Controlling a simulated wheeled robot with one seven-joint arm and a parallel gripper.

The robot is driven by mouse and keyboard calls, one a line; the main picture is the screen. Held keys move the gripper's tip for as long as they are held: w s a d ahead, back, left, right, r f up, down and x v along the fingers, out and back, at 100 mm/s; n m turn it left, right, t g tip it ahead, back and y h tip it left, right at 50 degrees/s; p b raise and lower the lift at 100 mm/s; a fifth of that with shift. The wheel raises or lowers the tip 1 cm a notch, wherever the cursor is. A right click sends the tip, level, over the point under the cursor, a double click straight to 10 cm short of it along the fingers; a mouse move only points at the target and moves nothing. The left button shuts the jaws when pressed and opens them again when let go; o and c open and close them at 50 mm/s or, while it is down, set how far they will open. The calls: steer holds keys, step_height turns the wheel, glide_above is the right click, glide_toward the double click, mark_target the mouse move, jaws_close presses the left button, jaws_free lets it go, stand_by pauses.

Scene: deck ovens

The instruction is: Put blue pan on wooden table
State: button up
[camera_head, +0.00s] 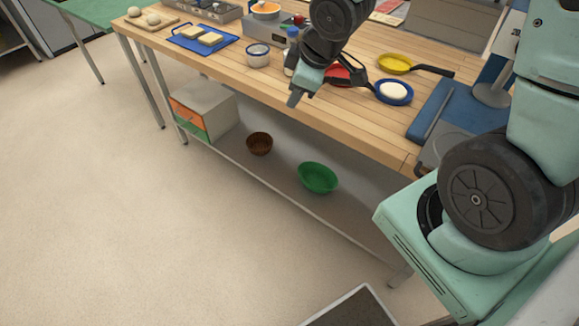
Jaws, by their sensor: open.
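A round blue pan or dish (381,97) lies on the wooden table (330,113) near its front edge, with a pale round item (394,90) in it. A dark handle reaches toward it from the left; I cannot tell whether it belongs to the blue pan or the red pan (345,74). My gripper (308,94) is open and points down over the table's front edge, left of the blue pan and apart from it. My arm partly hides the red pan. Nothing shows between my fingers.
A yellow pan (395,63) with a dark handle lies behind the blue one. A blue board (432,108) is at right. Green (318,178) and brown (259,144) bowls sit on the lower shelf.

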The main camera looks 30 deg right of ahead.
steer(key=s+a+r+m+g, duration=0.1)
steer(key=s+a+r+g, duration=0.1)
steer(key=s+a, duration=0.5)
steer(key=s+a+r+m+g, duration=0.1)
steer(key=s+a, duration=0.6)
steer(key=s, duration=0.7)
steer(key=shift+r+g, duration=0.7)
steer(key=shift+g, duration=0.4)
